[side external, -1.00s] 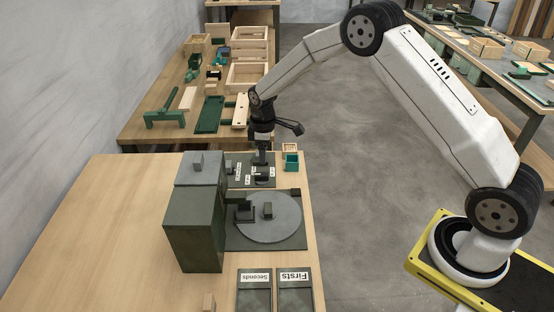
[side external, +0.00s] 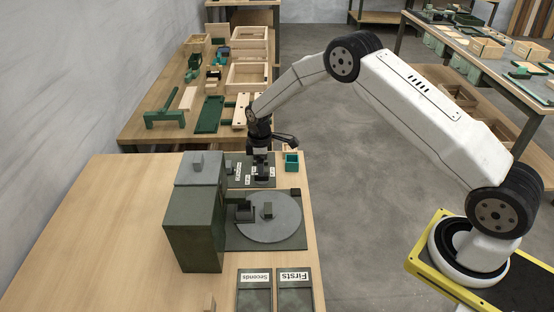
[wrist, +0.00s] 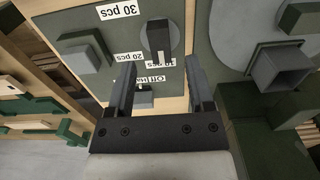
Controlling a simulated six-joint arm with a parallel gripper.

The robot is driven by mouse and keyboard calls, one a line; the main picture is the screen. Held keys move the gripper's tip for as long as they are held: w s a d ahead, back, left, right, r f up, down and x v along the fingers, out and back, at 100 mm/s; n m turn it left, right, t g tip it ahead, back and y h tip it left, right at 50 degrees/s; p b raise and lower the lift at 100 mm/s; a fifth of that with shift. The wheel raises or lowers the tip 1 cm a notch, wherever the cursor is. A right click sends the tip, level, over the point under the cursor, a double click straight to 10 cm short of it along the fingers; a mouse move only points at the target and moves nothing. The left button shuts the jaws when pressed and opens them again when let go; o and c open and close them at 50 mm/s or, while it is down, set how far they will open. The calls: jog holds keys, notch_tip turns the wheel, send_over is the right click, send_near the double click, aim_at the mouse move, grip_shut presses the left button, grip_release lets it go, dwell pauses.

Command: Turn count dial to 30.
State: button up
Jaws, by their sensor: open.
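The count dial (wrist: 172,33) is a round grey disc with a dark raised handle, set on a dark green panel (wrist: 205,85). A white mark on the handle faces the partly covered label beside it, which seems to read 10 pcs. The labels 30 pcs (wrist: 118,10) and 20 pcs (wrist: 114,57) lie to its left, and an Off label (wrist: 148,80) lies below. My gripper (wrist: 157,72) is open and empty, its fingers spread over the panel just below the dial handle. In the side view my gripper (side external: 262,172) points down over the panel (side external: 240,181), hiding much of the dial.
A grey turntable (side external: 285,225) and a tall dark green box (side external: 192,235) stand close to the panel. Trays marked Firsts (side external: 295,298) and Seconds (side external: 254,298) are at the front. A small teal bin (side external: 292,162) is right of the panel. The left tabletop (side external: 110,220) is clear.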

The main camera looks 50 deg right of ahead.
jog(key=shift+f, duration=1.9)
grip_shut()
